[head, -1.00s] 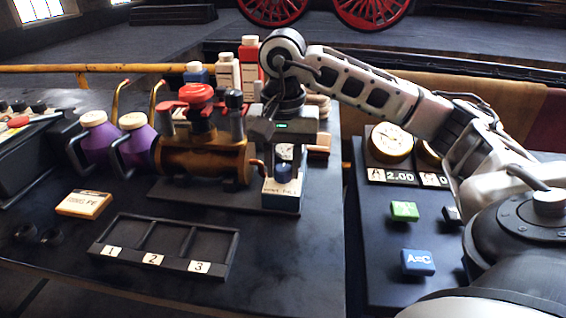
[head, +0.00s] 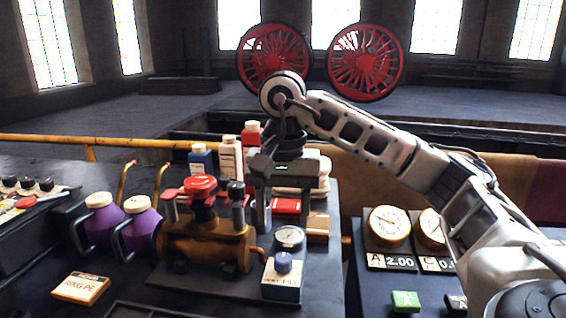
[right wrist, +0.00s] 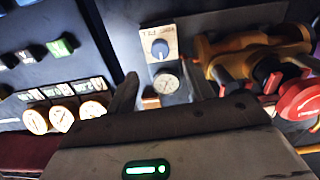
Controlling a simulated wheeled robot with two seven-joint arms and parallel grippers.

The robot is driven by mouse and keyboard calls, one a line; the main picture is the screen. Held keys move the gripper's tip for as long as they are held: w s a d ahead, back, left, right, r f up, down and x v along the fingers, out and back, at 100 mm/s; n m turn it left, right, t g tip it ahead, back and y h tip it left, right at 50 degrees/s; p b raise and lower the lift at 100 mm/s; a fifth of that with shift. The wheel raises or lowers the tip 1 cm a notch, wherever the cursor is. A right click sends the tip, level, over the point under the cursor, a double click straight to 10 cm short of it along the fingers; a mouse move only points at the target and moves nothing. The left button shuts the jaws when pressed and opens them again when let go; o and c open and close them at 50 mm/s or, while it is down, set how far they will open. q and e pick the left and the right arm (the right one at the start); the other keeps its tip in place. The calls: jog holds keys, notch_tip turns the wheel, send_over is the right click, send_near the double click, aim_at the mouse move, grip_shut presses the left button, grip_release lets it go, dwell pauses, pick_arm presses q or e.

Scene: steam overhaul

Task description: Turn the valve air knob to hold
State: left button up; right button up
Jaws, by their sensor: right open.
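The valve air knob (head: 283,262) is a small blue knob on a white labelled plate (head: 281,288), at the front right of the brass valve assembly (head: 205,245). A round gauge (head: 290,237) sits just behind it. My right gripper (head: 283,212) hangs above and behind the knob, open and empty, apart from it. In the right wrist view the knob (right wrist: 160,48) shows beyond the open fingers, with a light mark on its face. The plate lettering is too small to read surely, so I cannot tell the knob's setting. My left gripper is not in view.
Purple jugs (head: 140,228) and a RING PE box (head: 81,288) stand left. A panel with gauges (head: 389,226) and a green button (head: 405,301) lies right, across a gap.

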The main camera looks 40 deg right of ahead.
notch_tip(320, 180, up, 7)
jog(key=p, duration=0.3)
dwell(0.5)
